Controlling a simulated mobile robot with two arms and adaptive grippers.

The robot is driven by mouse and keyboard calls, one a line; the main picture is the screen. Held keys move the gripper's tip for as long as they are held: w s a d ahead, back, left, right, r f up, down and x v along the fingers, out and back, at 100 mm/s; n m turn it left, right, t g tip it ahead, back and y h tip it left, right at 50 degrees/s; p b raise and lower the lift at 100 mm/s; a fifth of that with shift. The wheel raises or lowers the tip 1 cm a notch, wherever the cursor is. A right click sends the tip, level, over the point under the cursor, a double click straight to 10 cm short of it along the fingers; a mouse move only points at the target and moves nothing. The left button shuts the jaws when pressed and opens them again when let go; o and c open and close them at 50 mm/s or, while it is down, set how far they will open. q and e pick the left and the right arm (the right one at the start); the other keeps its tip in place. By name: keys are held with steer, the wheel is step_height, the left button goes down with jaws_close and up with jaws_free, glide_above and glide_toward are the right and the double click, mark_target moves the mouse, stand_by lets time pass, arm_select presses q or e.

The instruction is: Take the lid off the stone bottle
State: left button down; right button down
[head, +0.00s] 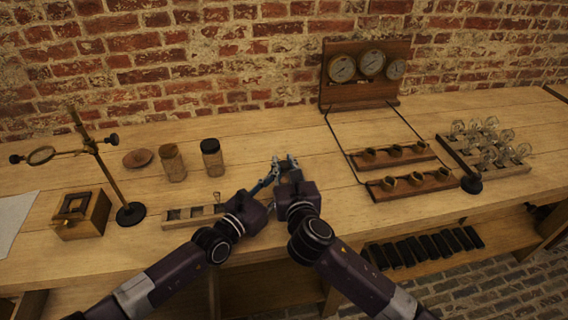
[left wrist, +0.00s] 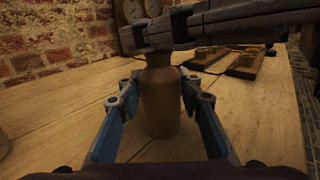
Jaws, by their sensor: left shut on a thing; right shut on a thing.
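The stone bottle (left wrist: 161,105) is brown and stands upright on the bench between the fingers of my left gripper (left wrist: 160,92). In the head view my left gripper (head: 265,184) comes in from the left, shut on the bottle's body. My right gripper (head: 284,168) meets it from the right. In the left wrist view the right gripper's dark fingers (left wrist: 165,32) cross the bottle's top, shut on the lid, which they hide. In the head view the grippers hide nearly all of the bottle.
A wooden rack (head: 190,213) lies close to the left gripper. Two jars (head: 173,163) (head: 212,158) stand behind it, and a ring stand (head: 130,212) is further left. A gauge board (head: 358,92) and coil blocks (head: 412,185) are to the right. The bench behind the grippers is clear.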

mark_target(284, 163)
steer(key=shift+r, duration=0.2)
steer(key=shift+r, duration=0.9)
steer(key=shift+r, duration=2)
arm_select(q)
steer(key=c, duration=1.3)
jaws_free()
steer(key=shift+a, duration=0.1)
